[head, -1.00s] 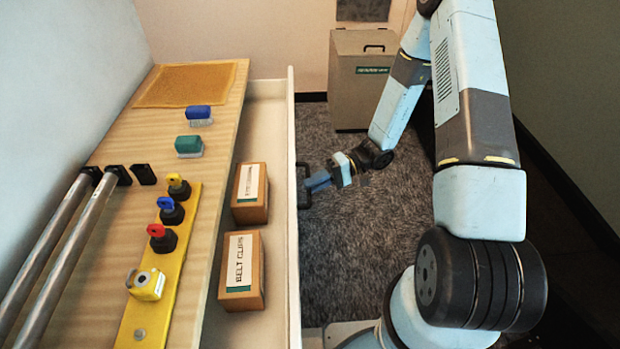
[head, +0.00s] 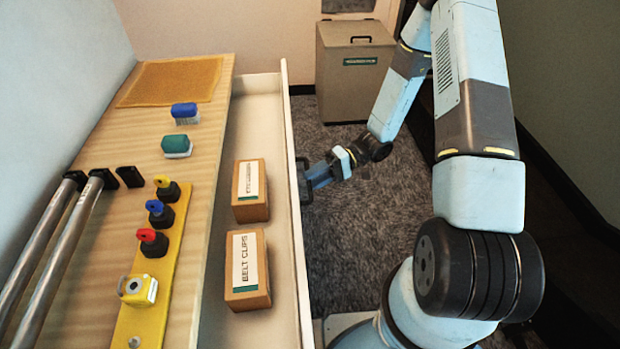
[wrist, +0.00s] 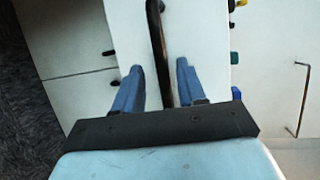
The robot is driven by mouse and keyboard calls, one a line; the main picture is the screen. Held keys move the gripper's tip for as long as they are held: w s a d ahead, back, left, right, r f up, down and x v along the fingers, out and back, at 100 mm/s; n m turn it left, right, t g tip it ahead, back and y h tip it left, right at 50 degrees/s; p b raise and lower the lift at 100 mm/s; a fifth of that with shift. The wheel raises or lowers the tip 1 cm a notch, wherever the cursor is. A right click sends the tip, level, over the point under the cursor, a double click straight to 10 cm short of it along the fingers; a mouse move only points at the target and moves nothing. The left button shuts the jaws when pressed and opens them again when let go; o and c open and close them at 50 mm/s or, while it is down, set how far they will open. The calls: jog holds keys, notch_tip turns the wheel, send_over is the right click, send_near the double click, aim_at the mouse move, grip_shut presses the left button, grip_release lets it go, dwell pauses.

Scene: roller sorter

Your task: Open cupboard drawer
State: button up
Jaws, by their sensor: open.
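The cupboard drawer (head: 291,140) stands pulled out from under the wooden top in the head view, with its inside showing. Its dark bar handle (head: 303,180) is on the outer face, partly hidden by my gripper (head: 314,178). In the wrist view the handle (wrist: 156,40) runs between the two blue fingers of my gripper (wrist: 160,67), against the pale drawer front (wrist: 198,25). The fingers are apart, one on each side of the bar, with gaps showing. The handle's lower end is hidden behind the gripper body.
Two brown boxes lie in the drawer, the nearer labelled BELT CLIPS (head: 248,270), the farther box (head: 250,190) behind it. The wooden top (head: 195,215) carries keyed switches, brushes and a mat. A lidded bin (head: 355,85) stands at the back. Carpet (head: 360,240) is clear beside the drawer.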

jog(key=shift+r, duration=0.1)
jog(key=v, duration=1.3)
jog(key=shift+w+d, duration=0.2)
jog(key=shift+d, duration=0.1)
